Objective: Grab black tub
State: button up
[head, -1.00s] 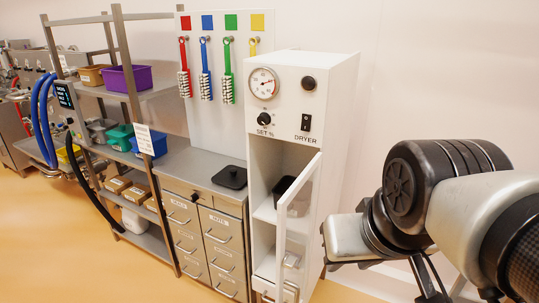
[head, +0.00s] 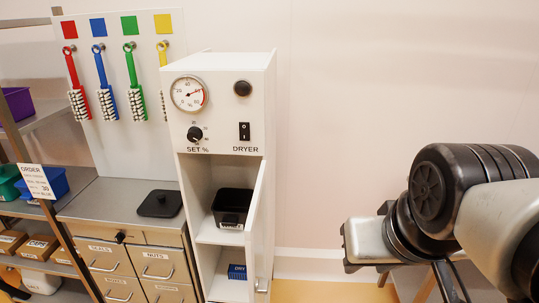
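The black tub (head: 232,207) stands upright on the upper shelf inside the white dryer cabinet (head: 228,100), left of the picture's middle. The dryer's door (head: 261,225) is swung open on the right side of the opening, and the tub shows past it. My arm is at the right of the picture, well apart from the dryer and the tub. A dark part of my gripper (head: 450,284) shows at the bottom edge; its fingertips are not clear, so I cannot tell whether it is open or shut.
A small blue block marked DRY (head: 237,272) is on the dryer's lower shelf. A black lid (head: 160,203) lies on the steel counter (head: 105,205) over labelled drawers. Coloured brushes hang on a white board (head: 135,155). The wall right of the dryer is bare.

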aim_at(230, 207)
jog(key=j+z, duration=0.2)
jog(key=j, duration=0.35)
jog(key=k+j+z, duration=0.2)
jog(key=j, duration=0.35)
jog(key=i+j, duration=0.1)
jog(key=j, duration=0.5)
jog(key=i+j, duration=0.1)
jog(key=j, duration=0.45)
jog(key=i+j, duration=0.2)
jog(key=z, duration=0.05)
